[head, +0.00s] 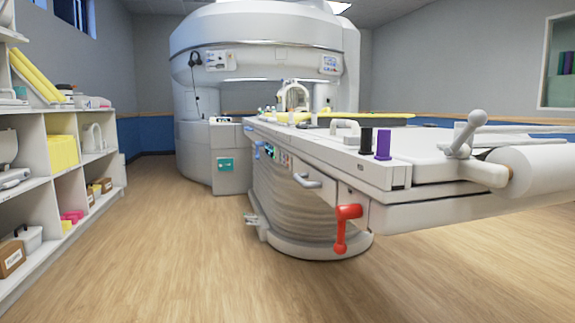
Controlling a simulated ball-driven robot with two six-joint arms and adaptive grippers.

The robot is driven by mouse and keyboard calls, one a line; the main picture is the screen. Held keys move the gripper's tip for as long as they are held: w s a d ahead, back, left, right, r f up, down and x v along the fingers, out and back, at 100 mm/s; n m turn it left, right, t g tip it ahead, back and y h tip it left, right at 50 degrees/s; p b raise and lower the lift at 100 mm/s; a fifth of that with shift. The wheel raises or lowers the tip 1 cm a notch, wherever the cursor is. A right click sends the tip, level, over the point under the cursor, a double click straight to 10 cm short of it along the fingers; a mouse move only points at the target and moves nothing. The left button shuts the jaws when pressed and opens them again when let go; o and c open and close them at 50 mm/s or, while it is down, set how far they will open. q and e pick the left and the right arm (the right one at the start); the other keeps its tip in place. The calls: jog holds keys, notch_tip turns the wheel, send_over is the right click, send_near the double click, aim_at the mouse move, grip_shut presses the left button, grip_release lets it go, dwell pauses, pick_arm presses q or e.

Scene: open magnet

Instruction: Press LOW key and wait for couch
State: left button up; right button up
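The patient couch (330,154) stands in the middle and right of the head view, its long top running from the open magnet (262,35) toward me. Other control panels are on the magnet's upper left (217,60) and upper right (329,64). The lettering is too small to read, so I cannot tell which key is LOW. Neither of my grippers is in view.
White shelves (62,190) with boxes and bins line the left side. A red lever (346,228) hangs from the couch's near corner. A black cylinder (366,141) and a purple cylinder (384,145) stand on the couch. The wood floor (165,235) between shelves and couch is clear.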

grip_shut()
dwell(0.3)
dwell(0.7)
pick_arm(q)
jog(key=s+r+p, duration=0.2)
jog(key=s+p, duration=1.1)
jog(key=p, duration=0.2)
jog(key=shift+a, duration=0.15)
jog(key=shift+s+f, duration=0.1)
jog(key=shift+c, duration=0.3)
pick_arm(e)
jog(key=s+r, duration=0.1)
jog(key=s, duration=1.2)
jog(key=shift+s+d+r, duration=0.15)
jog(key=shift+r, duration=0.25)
